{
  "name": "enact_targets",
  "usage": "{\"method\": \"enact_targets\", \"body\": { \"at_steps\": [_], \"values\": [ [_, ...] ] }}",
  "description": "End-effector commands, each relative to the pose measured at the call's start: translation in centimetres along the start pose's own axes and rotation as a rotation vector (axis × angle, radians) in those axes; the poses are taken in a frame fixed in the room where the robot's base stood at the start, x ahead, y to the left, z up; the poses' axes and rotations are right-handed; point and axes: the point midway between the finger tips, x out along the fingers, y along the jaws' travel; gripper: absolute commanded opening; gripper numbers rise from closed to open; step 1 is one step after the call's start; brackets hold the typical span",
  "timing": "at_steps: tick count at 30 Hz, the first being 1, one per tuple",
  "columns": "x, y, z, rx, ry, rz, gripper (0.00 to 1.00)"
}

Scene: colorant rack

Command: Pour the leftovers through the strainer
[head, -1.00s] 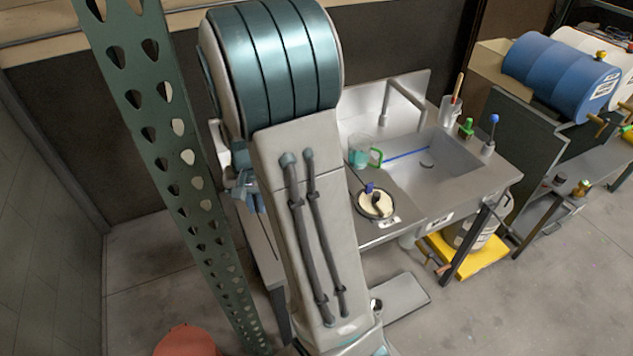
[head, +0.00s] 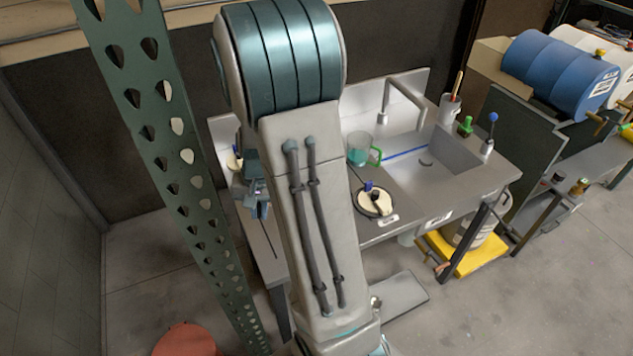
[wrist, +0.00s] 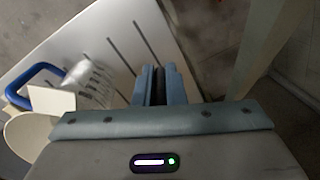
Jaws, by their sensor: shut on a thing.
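My gripper (head: 258,196) is left of my arm in the head view, beside the left end of the counter. In the wrist view my gripper (wrist: 160,84) has its fingers close together around something narrow and dark; I cannot tell what it is. A clear jug with a green handle and teal liquid (head: 359,153) stands on the counter by the sink. A round cream piece with a dark part and a blue part on it (head: 374,203) lies near the counter's front edge; I cannot tell whether it is the strainer.
In the wrist view a blue handle (wrist: 35,76), a clear vessel and a cream disc (wrist: 28,138) lie left of my fingers, above a pale slotted surface (wrist: 135,22). A green perforated post (head: 165,140) stands close left of my arm. The sink (head: 440,160) is to the right.

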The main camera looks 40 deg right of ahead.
Motion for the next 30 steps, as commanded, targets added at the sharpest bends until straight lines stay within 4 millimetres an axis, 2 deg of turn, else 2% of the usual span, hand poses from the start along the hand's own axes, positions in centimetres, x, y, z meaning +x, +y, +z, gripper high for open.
{"method": "enact_targets", "body": {
  "at_steps": [1,4,23,30],
  "values": [
    [0.6,0.4,-0.1,0.007,0.005,-0.026,0.00],
    [0.4,0.6,-0.1,0.005,0.006,-0.076,0.00],
    [-4.2,2.2,-0.1,0.004,0.007,-0.390,0.00],
    [-4.9,3.1,-0.1,0.003,0.005,-0.509,0.00]
  ]
}}
